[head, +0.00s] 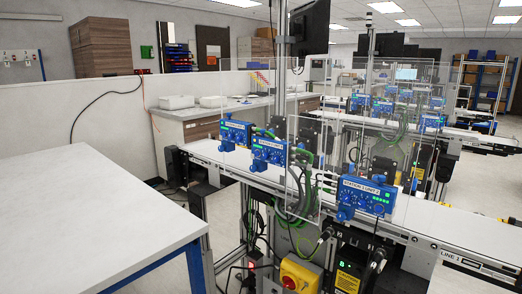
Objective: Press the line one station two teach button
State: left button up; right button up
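Line one is the near belt conveyor; a "LINE 1" label (444,256) is on its front side at the lower right. Several blue control boxes are mounted along it. The nearest box (366,197) carries a white label starting with "STATION", small buttons and lit green indicators. A second blue box (269,151) and a third blue box (236,133) are farther left. Their labels and the lettering by each button are too small to read surely, so I cannot tell which button is the teach button. Neither of my grippers is in the head view.
A white table (90,215) with blue legs fills the left foreground. Clear panels (345,125) stand over the conveyor. A yellow box with a red knob (300,275) sits below it. Cables hang between the boxes. Another conveyor line (440,125) runs behind.

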pick_arm(q)
jog(key=shift+s, duration=0.1)
dwell(0.4)
jog(key=shift+s+f, duration=0.1)
jog(key=c, duration=0.5)
grip_shut()
dwell(0.9)
